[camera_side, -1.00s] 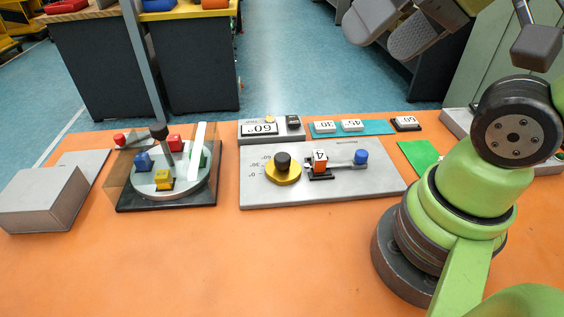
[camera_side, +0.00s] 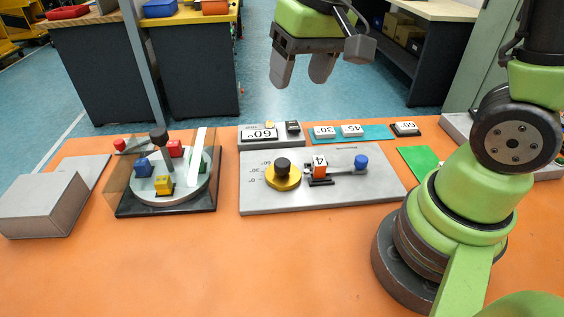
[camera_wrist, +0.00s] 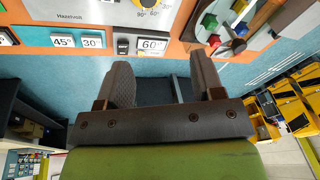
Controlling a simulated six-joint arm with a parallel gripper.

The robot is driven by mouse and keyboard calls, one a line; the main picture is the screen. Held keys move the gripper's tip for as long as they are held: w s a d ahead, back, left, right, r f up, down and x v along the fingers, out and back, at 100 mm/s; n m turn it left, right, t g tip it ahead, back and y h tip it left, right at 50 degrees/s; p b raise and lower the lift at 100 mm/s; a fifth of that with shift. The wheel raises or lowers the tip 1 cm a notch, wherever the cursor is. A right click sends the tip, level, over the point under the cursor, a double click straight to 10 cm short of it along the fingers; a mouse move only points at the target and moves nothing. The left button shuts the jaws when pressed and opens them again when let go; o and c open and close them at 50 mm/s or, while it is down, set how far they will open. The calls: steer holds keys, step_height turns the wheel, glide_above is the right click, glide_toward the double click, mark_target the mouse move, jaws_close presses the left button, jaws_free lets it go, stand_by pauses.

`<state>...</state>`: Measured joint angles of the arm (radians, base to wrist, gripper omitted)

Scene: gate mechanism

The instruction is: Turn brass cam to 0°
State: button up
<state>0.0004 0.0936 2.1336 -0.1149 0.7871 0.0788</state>
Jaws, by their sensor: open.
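The brass cam (camera_side: 283,175) is a round gold disc with a black knob (camera_side: 282,162) on the grey plate (camera_side: 350,193). Angle marks are printed at its left. An orange block (camera_side: 319,169) with a white face marked 4 sits just right of the cam, beside a grey lever with a blue knob (camera_side: 361,161). The cam's edge also shows at the top of the wrist view (camera_wrist: 150,2). My gripper (camera_side: 302,80) is open and empty, high above and behind the plate. It also shows in the wrist view (camera_wrist: 160,72).
A sign reading 60° (camera_side: 262,133) stands behind the plate. Tiles marked 30 and 45 lie on a teal strip (camera_side: 378,131), with another tile (camera_side: 405,128) to the right. A turntable with coloured blocks (camera_side: 168,184) and an upright white panel (camera_side: 196,155) stands left. The front of the orange table (camera_side: 250,260) is clear.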

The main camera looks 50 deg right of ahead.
mark_target(282, 162)
steer(key=w+f+g, duration=0.1)
steer(key=f, duration=0.2)
steer(key=w+f+g, duration=0.1)
steer(key=f, duration=0.3)
steer(key=w+d+f, duration=0.1)
steer(key=w+f, duration=0.1)
steer(key=f, duration=0.1)
steer(key=shift+w+f+g+h, duration=0.1)
steer(key=shift+f+g+h, duration=0.2)
steer(key=shift+g, duration=0.1)
step_height(282, 162, down, 10)
steer(key=shift+f, duration=0.15)
steer(key=shift+c, duration=0.3)
steer(key=c, duration=0.9)
steer(key=shift+o, duration=0.2)
steer(key=shift+n, duration=0.3)
